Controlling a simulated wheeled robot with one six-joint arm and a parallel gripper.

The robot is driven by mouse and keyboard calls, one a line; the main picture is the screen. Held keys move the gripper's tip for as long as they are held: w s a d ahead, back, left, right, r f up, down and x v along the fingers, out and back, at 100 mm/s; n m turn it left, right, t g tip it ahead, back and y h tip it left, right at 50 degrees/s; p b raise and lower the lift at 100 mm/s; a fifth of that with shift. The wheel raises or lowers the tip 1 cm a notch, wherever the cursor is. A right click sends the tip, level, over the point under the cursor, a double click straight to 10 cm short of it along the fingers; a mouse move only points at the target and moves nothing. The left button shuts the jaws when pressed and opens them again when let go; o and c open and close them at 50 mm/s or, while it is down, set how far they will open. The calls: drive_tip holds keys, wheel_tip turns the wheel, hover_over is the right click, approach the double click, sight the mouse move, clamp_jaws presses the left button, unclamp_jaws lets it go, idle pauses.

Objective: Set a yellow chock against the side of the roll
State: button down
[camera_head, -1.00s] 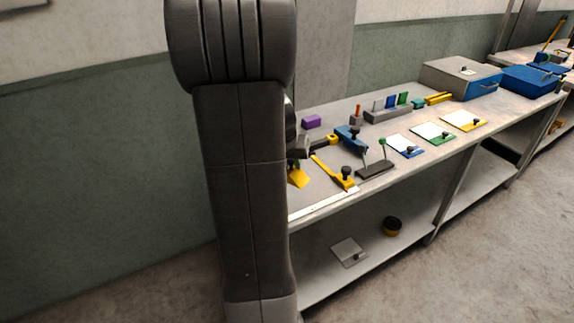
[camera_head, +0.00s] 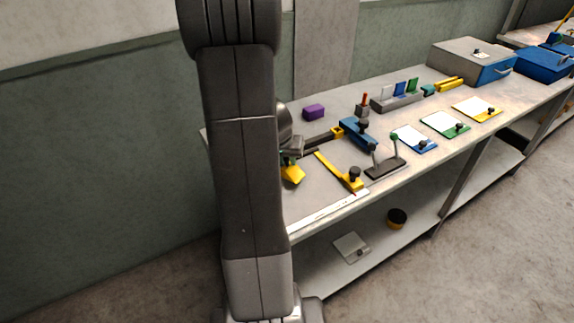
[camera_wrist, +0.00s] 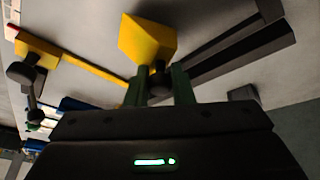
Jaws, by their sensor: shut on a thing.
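A yellow wedge-shaped chock (camera_head: 292,174) shows just right of my dark arm in the head view, over the near left part of the bench. In the wrist view the yellow chock (camera_wrist: 146,38) is beyond the fingertips, with a dark knob (camera_wrist: 158,80) between them. My gripper (camera_wrist: 158,84) is shut on the chock by this knob. In the head view my gripper (camera_head: 287,158) is mostly hidden by my arm. I cannot tell whether the chock touches the bench. I cannot make out a roll in either view.
A yellow strip with a black knob (camera_head: 352,182) lies right of the chock, and dark bars (camera_wrist: 235,48) lie beside it. A blue clamp (camera_head: 358,134), a green-knobbed lever (camera_head: 388,160) and a purple block (camera_head: 313,112) stand on the bench (camera_head: 330,206).

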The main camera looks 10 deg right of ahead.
drive_tip(key=shift+f, duration=1.1)
drive_tip(key=shift+f+b, duration=0.15)
drive_tip(key=shift+b, duration=0.15)
drive_tip(key=c, duration=1.3)
unclamp_jaws()
drive_tip(key=shift+o, duration=0.2)
